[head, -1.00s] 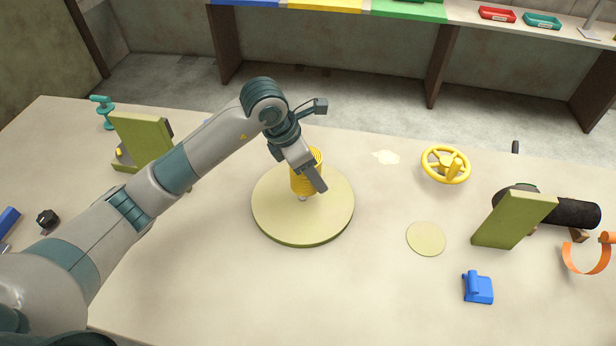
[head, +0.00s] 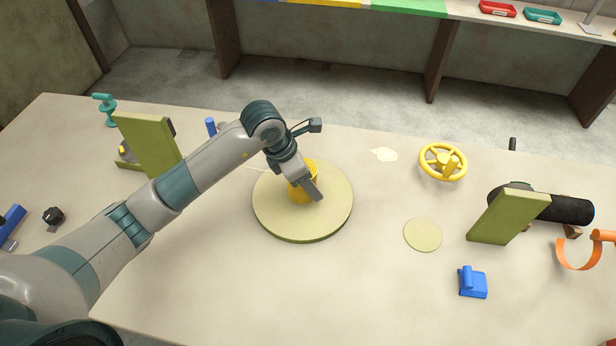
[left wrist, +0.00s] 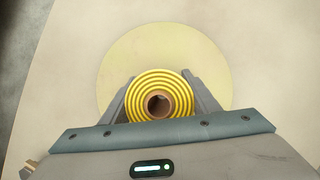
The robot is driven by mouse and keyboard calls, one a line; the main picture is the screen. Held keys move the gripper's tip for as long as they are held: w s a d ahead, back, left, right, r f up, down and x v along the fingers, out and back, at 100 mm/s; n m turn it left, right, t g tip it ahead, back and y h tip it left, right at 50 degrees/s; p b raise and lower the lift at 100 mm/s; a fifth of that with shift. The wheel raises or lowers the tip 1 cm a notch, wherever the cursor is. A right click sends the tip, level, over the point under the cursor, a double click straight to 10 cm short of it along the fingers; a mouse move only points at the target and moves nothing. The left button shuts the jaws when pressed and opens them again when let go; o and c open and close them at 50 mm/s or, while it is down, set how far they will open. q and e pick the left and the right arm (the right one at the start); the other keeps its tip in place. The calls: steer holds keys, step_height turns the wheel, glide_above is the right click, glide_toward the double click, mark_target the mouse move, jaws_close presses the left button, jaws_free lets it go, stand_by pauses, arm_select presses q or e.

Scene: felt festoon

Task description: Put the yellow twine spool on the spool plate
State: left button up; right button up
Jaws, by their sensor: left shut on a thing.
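The yellow twine spool (head: 297,193) is upright in the jaws of my left gripper (head: 309,186). It is over the middle of a large, thick, round pale green plate (head: 327,222). Its lower end looks at or very near the plate's top; contact is hard to tell. In the left wrist view the spool (left wrist: 140,96) shows from above as yellow rings around a brown core, with a finger on each side. The plate (left wrist: 120,65) spreads beyond it. My gripper hides part of the spool in the head view. My right gripper is not in view.
A thin pale green disc (head: 423,235) lies to the right, with a blue part (head: 473,282) nearer. A yellow handwheel (head: 443,162) stands behind. Green upright panels stand left (head: 148,146) and right (head: 508,217). The table's front middle is clear.

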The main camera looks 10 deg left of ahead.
arm_select(q)
steer(key=shift+f, duration=0.1)
steer(key=o, duration=1.3)
steer(key=shift+a+r, duration=0.1)
steer(key=shift+r, duration=0.3)
steer(key=b+v, duration=0.4)
steer(key=v, duration=0.6)
steer(key=shift+s+a+r, duration=0.1)
steer(key=shift+s, duration=0.05)
steer(key=shift+s+a+r, duration=0.15)
steer(key=shift+r, duration=0.35)
